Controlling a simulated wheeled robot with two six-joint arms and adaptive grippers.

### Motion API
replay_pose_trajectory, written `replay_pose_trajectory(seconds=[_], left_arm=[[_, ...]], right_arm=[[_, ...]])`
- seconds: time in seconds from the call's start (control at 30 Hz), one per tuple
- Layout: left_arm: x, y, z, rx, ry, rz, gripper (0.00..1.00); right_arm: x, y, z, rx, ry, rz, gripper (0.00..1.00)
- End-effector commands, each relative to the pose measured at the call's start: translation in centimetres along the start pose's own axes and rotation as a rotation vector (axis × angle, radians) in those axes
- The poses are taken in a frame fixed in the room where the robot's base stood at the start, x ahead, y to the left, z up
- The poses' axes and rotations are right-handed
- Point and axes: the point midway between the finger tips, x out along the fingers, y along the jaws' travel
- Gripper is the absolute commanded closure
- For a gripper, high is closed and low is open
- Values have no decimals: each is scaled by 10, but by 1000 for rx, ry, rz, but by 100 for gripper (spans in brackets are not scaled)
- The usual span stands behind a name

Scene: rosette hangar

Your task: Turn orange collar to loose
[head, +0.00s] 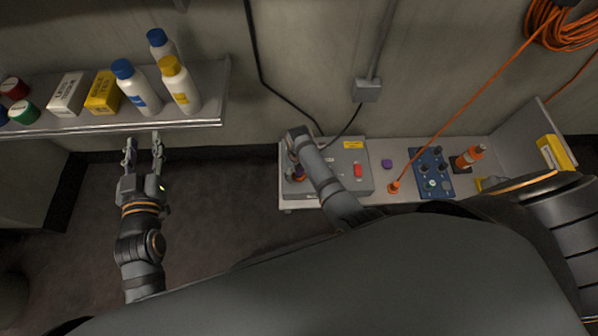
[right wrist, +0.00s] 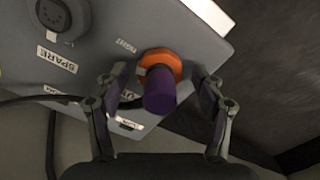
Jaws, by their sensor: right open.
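The orange collar (right wrist: 160,62) shows in the right wrist view, a ring on the grey box (right wrist: 105,50) around the base of a purple plug (right wrist: 160,92). My right gripper (right wrist: 161,80) is open, one finger on each side of the plug and collar. Gaps seem to show on both sides; contact is hard to judge. In the head view my right arm reaches the left end of the grey box (head: 345,157) and mostly hides the collar. My left gripper (head: 143,146) is open and empty, just below the shelf edge.
A socket (right wrist: 54,14) labelled SPARE and a black cable are near the collar. The box has a red switch (head: 358,170). To its right are a purple cap (head: 387,163), an orange cord and a blue panel (head: 433,172). Bottles stand on the shelf (head: 180,124) at left.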

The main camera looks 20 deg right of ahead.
Motion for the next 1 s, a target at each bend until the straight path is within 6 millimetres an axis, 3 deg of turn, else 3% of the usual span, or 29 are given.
replay_pose_trajectory(seconds=[0.27,0.63,1.0], left_arm=[[0,0,-1,1,4,0,60],[0,0,-1,0,4,0,60],[0,0,0,0,-2,0,60]], right_arm=[[0,0,0,0,0,0,34],[0,0,0,0,0,0,84],[0,0,0,-2,0,0,85]])
